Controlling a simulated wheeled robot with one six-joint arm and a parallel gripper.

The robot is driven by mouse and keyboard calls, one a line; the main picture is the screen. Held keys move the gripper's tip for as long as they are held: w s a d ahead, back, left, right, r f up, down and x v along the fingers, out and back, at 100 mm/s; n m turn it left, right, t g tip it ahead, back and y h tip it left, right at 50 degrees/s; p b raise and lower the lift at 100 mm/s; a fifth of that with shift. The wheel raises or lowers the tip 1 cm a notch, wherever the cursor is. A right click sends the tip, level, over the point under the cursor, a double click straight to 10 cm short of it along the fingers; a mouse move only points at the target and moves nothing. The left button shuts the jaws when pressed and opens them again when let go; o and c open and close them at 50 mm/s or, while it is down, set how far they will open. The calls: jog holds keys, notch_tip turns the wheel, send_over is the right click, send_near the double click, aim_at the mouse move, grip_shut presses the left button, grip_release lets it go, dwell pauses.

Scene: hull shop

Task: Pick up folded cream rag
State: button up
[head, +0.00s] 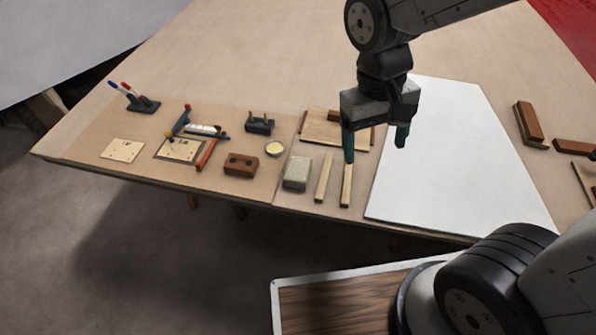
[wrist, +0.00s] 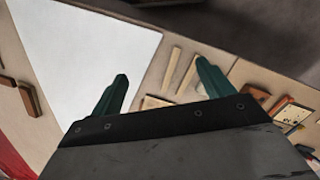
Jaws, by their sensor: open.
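A pale, cream-grey folded rag (head: 297,173), a small speckled rectangular block in looks, lies on the bench near its front edge, left of two thin wooden strips. My gripper (head: 375,152) is open and empty, with green fingers pointing down. It hangs above the bench, up and to the right of the rag in the head view, apart from it. Both fingers of the gripper (wrist: 162,69) also show in the wrist view.
The wooden strips (head: 324,178) lie right of the rag, a brown block (head: 241,165) to its left. A large white sheet (head: 450,160) covers the bench to the right. Several tools lie farther left.

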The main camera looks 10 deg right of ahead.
jog(key=w+a+f+m+t, duration=0.1)
jog(key=w+a+f, duration=0.2)
jog(key=a+f, duration=0.15)
jog(key=w+a+f+m, duration=0.1)
jog(key=w+a+f, duration=0.25)
jog(key=f, duration=0.25)
jog(key=m+t, duration=0.2)
jog(key=m, duration=0.2)
send_over(298, 169)
jog(key=shift+s+d+f+y, duration=0.1)
jog(key=shift+s+f+y, duration=0.25)
jog(key=shift+f, duration=0.7)
jog(key=shift+w+f, duration=0.2)
jog(key=shift+f, duration=1.65)
jog(key=shift+w+f, duration=0.15)
jog(key=shift+f, duration=1.65)
jog(key=shift+f, duration=0.15)
jog(key=c, duration=1.1)
jog(key=shift+c, duration=0.2)
